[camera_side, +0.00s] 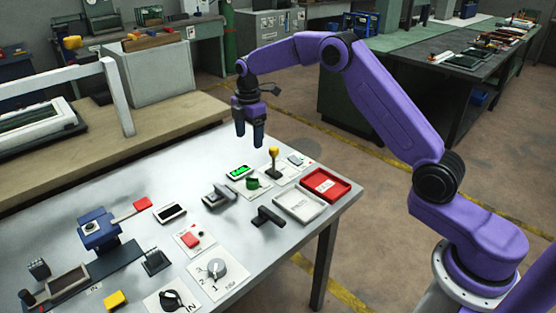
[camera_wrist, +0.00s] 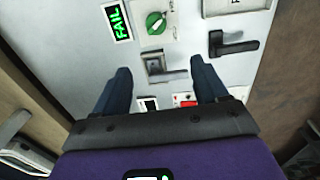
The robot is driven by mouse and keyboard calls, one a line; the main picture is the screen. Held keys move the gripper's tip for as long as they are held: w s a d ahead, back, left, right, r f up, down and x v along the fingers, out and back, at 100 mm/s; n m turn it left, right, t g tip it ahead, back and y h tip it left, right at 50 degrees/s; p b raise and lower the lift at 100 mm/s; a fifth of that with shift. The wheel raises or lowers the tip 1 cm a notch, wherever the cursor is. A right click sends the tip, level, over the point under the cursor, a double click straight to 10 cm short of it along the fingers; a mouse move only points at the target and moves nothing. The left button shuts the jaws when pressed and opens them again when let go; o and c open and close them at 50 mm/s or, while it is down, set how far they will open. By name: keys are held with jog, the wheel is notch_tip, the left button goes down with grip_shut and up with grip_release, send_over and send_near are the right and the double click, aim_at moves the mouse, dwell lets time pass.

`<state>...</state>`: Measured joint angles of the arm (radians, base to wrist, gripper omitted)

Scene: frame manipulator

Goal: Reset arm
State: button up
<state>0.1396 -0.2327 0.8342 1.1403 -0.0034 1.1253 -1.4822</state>
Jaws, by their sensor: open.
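My gripper (camera_side: 249,133) is at the end of my purple arm, raised above the far part of the grey table (camera_side: 135,188). Its two dark blue fingers point down and are apart with nothing between them. In the wrist view the gripper (camera_wrist: 162,80) shows both fingers spread over the table. Below and past the fingers are a small grey latch block (camera_wrist: 155,62) and a green knob (camera_wrist: 155,22) on a white plate. A small display (camera_wrist: 116,22) beside the knob reads FAIL in green. The gripper touches nothing that I can see.
A red tray (camera_side: 325,185) and a white tray (camera_side: 299,204) sit near the right table edge. A black lever handle (camera_side: 270,215), a yellow-topped stick (camera_side: 273,160), a dial (camera_side: 216,268) and a blue device (camera_side: 98,228) stand on the table.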

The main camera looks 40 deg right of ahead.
jog(key=s+a+r+m, duration=0.1)
jog(key=s+a+r, duration=0.15)
jog(key=s, duration=0.45)
jog(key=s+a+r+m, duration=0.1)
jog(key=s+a+r, duration=0.1)
jog(key=s+a, duration=0.35)
jog(key=s+a+r, duration=0.2)
jog(key=s+r, duration=0.1)
jog(key=s, duration=0.5)
jog(key=s+d+f+m, duration=0.1)
jog(key=s+d, duration=0.2)
jog(key=s, duration=1)
jog(key=s+d+f+m, duration=0.1)
jog(key=s+d, duration=0.3)
jog(key=s, duration=0.9)
jog(key=shift+d+m, duration=0.2)
jog(key=shift+m, duration=0.5)
